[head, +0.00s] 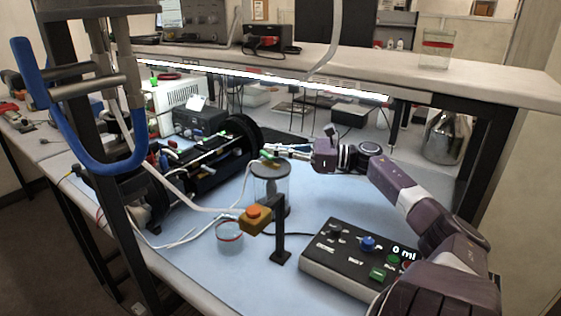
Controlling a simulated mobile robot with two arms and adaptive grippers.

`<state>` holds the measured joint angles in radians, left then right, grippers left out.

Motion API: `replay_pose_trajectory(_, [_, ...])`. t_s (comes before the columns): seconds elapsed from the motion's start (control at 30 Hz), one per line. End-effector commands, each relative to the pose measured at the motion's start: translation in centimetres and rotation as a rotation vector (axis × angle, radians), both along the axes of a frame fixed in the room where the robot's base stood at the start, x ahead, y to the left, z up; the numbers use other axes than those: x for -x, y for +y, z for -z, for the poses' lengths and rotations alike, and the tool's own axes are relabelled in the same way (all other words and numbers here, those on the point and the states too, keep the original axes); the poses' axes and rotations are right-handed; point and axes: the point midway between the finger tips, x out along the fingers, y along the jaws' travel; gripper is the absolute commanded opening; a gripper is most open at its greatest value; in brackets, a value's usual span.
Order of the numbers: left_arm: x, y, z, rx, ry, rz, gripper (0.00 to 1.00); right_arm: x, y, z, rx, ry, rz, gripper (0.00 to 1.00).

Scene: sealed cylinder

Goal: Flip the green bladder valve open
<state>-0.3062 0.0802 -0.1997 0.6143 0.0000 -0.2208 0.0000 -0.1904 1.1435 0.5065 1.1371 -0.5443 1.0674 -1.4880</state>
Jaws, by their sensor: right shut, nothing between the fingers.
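A green valve lever (268,157) sits at the top of a clear sealed cylinder (270,187) in the middle of the bench. My right gripper (266,148) reaches in from the right, shut and empty, with its tips right beside this green lever; I cannot tell whether they touch. More small green levers show on the dark cylindrical apparatus (205,160) to the left. I cannot tell from this view which green lever is the bladder valve, or whether it is open. My left gripper is not in view.
A control box (340,262) with knobs and a "0 ml" display stands at the front right. A small clear cup (229,238) stands nearby. White tubes cross the left side.

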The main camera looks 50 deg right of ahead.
Motion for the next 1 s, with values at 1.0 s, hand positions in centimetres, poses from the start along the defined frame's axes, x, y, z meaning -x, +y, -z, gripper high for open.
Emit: replay_pose_trajectory(1.0, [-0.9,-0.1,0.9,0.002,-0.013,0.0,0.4,7.4,-3.7,0.2,-0.002,0.002,0.003,0.0])
